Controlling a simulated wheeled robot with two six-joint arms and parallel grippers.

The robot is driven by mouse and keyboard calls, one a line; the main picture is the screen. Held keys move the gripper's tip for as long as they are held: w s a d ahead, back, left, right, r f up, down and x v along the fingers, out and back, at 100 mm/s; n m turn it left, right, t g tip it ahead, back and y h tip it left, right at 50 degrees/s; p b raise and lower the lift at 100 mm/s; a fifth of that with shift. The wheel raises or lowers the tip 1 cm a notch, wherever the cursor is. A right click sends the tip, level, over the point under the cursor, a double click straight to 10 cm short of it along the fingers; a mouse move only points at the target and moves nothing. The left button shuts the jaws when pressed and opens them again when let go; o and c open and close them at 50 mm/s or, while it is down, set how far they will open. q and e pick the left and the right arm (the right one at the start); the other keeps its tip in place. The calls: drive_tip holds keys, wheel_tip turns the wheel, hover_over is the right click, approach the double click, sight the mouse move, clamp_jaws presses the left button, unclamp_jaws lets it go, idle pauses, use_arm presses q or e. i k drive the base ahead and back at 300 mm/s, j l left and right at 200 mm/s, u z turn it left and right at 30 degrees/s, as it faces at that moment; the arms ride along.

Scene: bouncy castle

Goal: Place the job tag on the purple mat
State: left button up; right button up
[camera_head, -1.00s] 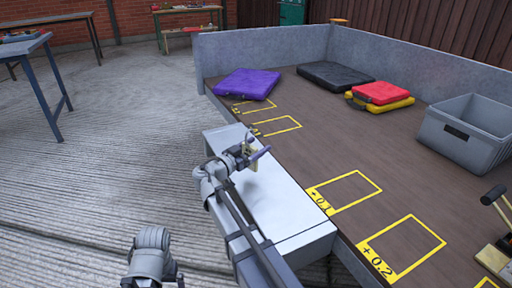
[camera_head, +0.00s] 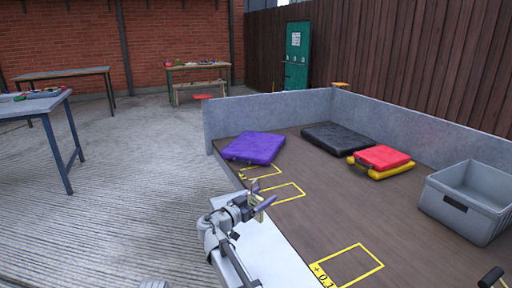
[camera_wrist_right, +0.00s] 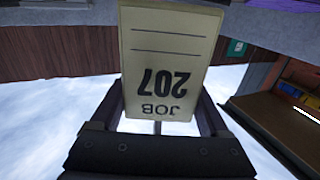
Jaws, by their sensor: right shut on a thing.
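The job tag (camera_wrist_right: 168,62) is a cream card with "JOB 207" on it. It fills the middle of the right wrist view, upside down there, between the two dark fingers. My right gripper (camera_head: 262,203) is shut on the tag, which shows as a small pale piece (camera_head: 256,214) in the head view. The purple mat (camera_head: 254,148) lies flat at the far left corner of the brown platform. The gripper is nearer to me than the mat and apart from it.
A black mat (camera_head: 337,136) and a red mat (camera_head: 382,156) on a yellow one (camera_head: 372,173) lie right of the purple mat. A grey crate (camera_head: 470,198) stands at the right. Low grey walls (camera_head: 275,112) edge the platform's back. The platform's middle is clear.

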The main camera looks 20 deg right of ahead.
sight(242, 143)
drive_tip(key=i+j+u, duration=0.3)
drive_tip(key=i+j, duration=0.5)
drive_tip(key=i, duration=0.4)
drive_tip(key=i+j, duration=0.1)
drive_tip(key=i, duration=0.45)
drive_tip(key=i+j+u, duration=0.1)
drive_tip(key=i, duration=0.45)
drive_tip(key=i+z, duration=0.35)
drive_tip(key=i, duration=0.15)
drive_tip(key=i+z, duration=0.4)
drive_tip(key=i, duration=0.15)
drive_tip(key=i+j+z, duration=0.35)
drive_tip(key=i, duration=0.15)
drive_tip(key=i+z, duration=0.8)
drive_tip(key=i+j+z, duration=0.25)
drive_tip(key=i+z, duration=0.15)
drive_tip(key=i, duration=0.05)
